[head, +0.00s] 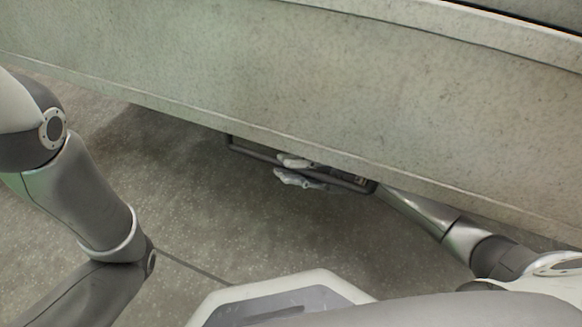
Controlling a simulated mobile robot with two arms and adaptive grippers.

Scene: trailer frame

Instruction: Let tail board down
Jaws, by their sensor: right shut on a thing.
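The tail board (330,95) is a large, pale grey-green, speckled panel that slopes across the upper part of the head view. A dark bar-like handle (250,150) shows just below its lower edge. My right gripper (284,169) reaches in from the right under that edge. Its pale fingers lie above and below the bar, shut on it. Part of the gripper and wrist is shaded or hidden by the board. My left arm comes in at the left, apart from the board, and its gripper is out of the picture.
The grey speckled floor (190,215) is clear below the board, with a thin dark line across it. The board lies in shadow underneath. A dark strip (535,17) shows beyond the board's upper edge at the top right.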

